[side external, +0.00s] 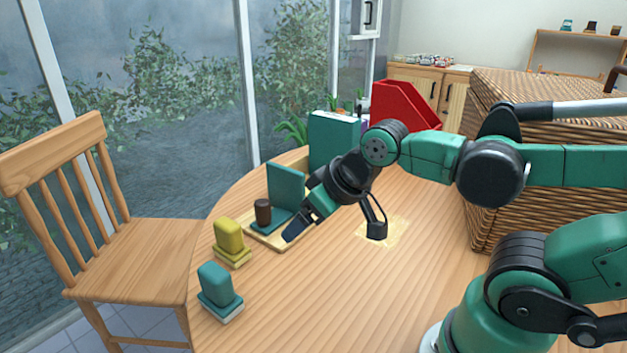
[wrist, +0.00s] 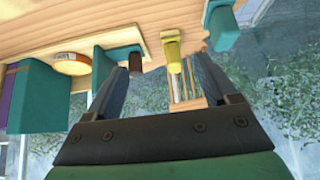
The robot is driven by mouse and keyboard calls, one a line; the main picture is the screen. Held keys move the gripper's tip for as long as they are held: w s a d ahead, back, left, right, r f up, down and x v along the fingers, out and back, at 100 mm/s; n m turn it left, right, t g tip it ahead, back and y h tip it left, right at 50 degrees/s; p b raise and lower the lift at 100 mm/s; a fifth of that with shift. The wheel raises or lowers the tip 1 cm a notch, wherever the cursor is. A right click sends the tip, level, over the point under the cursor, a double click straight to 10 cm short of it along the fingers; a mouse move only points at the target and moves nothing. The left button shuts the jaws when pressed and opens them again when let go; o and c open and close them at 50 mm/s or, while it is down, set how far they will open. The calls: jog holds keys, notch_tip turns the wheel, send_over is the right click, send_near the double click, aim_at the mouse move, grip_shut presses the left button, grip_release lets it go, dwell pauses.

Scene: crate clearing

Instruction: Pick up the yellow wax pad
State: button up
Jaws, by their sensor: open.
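The yellow wax pad (side external: 229,236) stands near the table's left edge in the side external view, a rounded yellow block on a flatter yellow base. It also shows in the wrist view (wrist: 172,48), near the top middle and beyond the gap between the fingers. My gripper (side external: 297,227) is open and empty, above the table to the right of the yellow pad and apart from it. In the wrist view my gripper (wrist: 161,66) has its two dark fingers spread wide, with nothing between them. The fingers hide no part of the pad.
A teal block on a pale base (side external: 219,290) stands in front of the yellow pad. Behind it a wooden tray (side external: 262,239) holds a brown cylinder (side external: 263,212) and a teal upright panel (side external: 287,186). A wicker crate (side external: 485,170) stands right. The front tabletop is clear.

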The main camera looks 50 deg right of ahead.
jog(key=g, duration=0.1)
send_near(228, 223)
jog(key=s+d, duration=0.1)
jog(key=s, duration=0.2)
jog(key=shift+g, duration=0.8)
jog(key=w+f, duration=0.3)
jog(key=w, duration=0.1)
jog(key=w+a+f, duration=0.1)
jog(key=w+f, duration=0.1)
jog(key=w, duration=0.1)
jog(key=shift+f, duration=0.4)
jog(key=shift+x, duration=3)
grip_shut()
